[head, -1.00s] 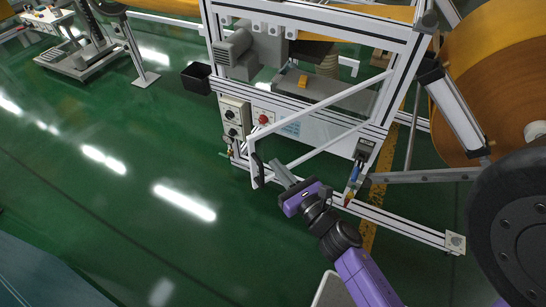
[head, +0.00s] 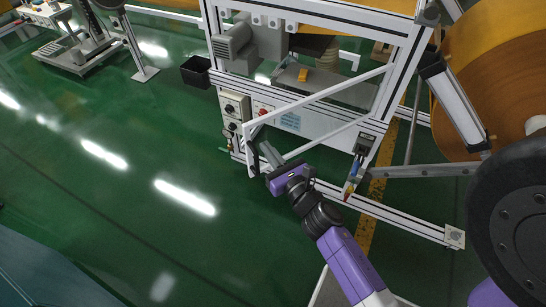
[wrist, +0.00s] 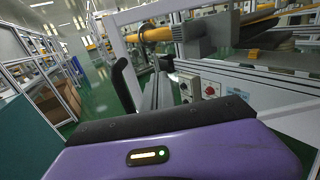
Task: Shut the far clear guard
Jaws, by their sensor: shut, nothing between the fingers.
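The far clear guard is a white-framed see-through panel (head: 318,97), hinged at its right end on the machine frame. It stands partly open, with its free left end swung out from the machine. A black handle (head: 253,157) is on that free end; the handle also shows in the wrist view (wrist: 125,85). My gripper (head: 265,150) is shut and empty, just right of the handle at the guard's outer side. I cannot tell whether it touches the guard. The wrist view shows my purple gripper housing, but the fingertips are hidden.
The aluminium machine frame (head: 398,78) stands behind the guard. A control box with knobs (head: 232,112) is beside the guard's free end, and a black bin (head: 195,72) hangs left of it. A large orange roll (head: 485,75) is at right. Green floor at left is clear.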

